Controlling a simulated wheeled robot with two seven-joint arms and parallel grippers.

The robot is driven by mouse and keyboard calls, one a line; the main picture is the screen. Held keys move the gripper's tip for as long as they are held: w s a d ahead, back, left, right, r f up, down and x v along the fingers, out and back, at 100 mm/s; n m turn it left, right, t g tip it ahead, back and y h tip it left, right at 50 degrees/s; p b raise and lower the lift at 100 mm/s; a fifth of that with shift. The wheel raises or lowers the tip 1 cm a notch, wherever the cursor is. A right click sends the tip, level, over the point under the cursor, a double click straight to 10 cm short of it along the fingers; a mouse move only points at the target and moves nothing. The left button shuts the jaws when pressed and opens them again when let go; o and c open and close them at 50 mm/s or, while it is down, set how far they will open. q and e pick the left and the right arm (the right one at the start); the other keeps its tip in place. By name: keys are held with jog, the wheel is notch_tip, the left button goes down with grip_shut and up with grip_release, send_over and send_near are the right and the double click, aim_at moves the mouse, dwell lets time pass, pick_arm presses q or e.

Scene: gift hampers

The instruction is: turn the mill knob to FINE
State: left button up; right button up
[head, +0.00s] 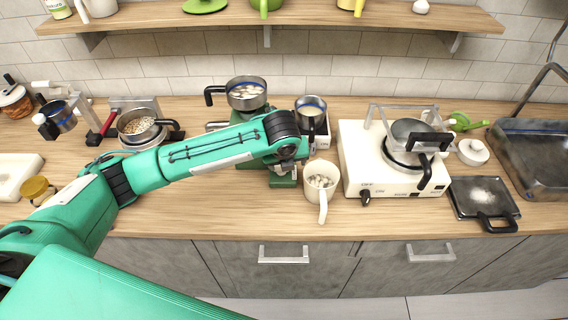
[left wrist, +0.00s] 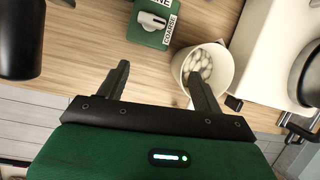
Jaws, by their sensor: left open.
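The mill is green; in the left wrist view its base (left wrist: 150,38) shows at the top with a pale knob (left wrist: 152,20). One label reads COARSE, and another, partly cut off, ends in NE. The knob's bar lies slantwise with one end toward COARSE; I cannot tell which end is its pointer. In the head view the mill's green base (head: 284,182) shows below my wrist, and my arm hides much of the mill. My left gripper (left wrist: 158,72) is open and empty, its fingers apart and short of the knob in the left wrist view. My right gripper is not in view.
A white mug (head: 322,178) with pale pieces stands right beside the mill; my right-hand finger overlaps it in the left wrist view. A white stove (head: 357,150) stands further right. A pan (head: 246,90) and a cup (head: 311,108) are behind. The counter front is clear.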

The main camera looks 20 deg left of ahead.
pick_arm(q)
jog(key=shift+m+y, duration=0.4)
jog(key=shift+m, duration=0.4)
jog(key=w+a+f+p, duration=0.1)
jog(key=w+f, duration=0.1)
jog(key=f, duration=0.1)
jog(key=w+a+f+p, duration=0.1)
jog(key=w+f, duration=0.1)
jog(key=f, duration=0.1)
jog(key=w+a+f+p, duration=0.1)
jog(key=w+f+p, duration=0.1)
jog(key=f, duration=0.1)
jog(key=shift+w+a+f, duration=0.15)
jog(key=shift+w+a, duration=0.15)
jog(key=shift+a, duration=0.05)
jog(key=shift+w+f, duration=0.2)
jog(key=shift+f, duration=0.45)
jog(key=c, duration=1)
